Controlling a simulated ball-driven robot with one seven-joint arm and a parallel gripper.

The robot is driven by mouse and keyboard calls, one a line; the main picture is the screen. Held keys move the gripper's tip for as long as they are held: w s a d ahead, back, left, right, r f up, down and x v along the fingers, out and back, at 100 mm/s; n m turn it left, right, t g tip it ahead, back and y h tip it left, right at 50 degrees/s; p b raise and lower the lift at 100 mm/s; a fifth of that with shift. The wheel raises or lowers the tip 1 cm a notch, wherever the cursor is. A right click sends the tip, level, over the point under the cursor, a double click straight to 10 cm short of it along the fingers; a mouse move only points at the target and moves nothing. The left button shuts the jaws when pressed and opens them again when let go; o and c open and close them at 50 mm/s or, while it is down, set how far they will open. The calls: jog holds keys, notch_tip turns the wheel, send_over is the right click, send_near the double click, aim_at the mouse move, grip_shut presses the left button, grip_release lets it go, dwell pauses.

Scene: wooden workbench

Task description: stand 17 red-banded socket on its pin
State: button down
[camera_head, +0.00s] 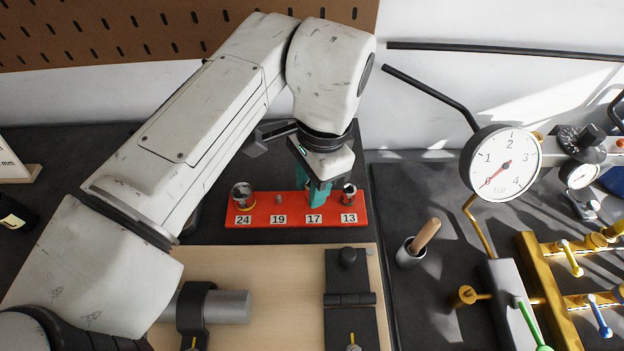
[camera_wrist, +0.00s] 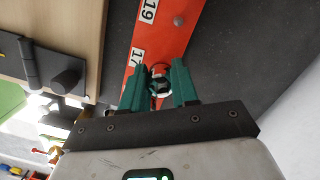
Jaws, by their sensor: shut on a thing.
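The red rail (camera_head: 262,219) has positions labelled 24, 19, 17 and 13. My gripper (camera_head: 318,196) is over the 17 position, its green fingers pointing down at the rail. In the wrist view the two green fingers (camera_wrist: 160,90) are closed on the sides of a small metal socket (camera_wrist: 160,80), beside the 17 label. The head view hides this socket behind the fingers.
A larger socket (camera_head: 242,194) stands at 24 and a small one (camera_head: 349,193) at 13, close right of my fingers. The 19 pin (camera_head: 279,199) is bare. A wooden board (camera_head: 275,275) with a black hinge (camera_head: 350,299) lies in front; a gauge (camera_head: 501,163) stands right.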

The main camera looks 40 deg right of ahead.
jog(key=shift+f, duration=0.1)
jog(key=shift+f, duration=0.55)
jog(key=shift+f+b, duration=0.2)
jog(key=shift+b, duration=0.1)
dwell(0.5)
jog(key=c, duration=0.8)
grip_release()
jog(key=r, duration=0.3)
jog(key=d+r, duration=0.1)
jog(key=r, duration=0.6)
jog(key=shift+s+d+r, duration=0.1)
jog(key=shift+d+r, duration=0.05)
jog(key=shift+r, duration=0.2)
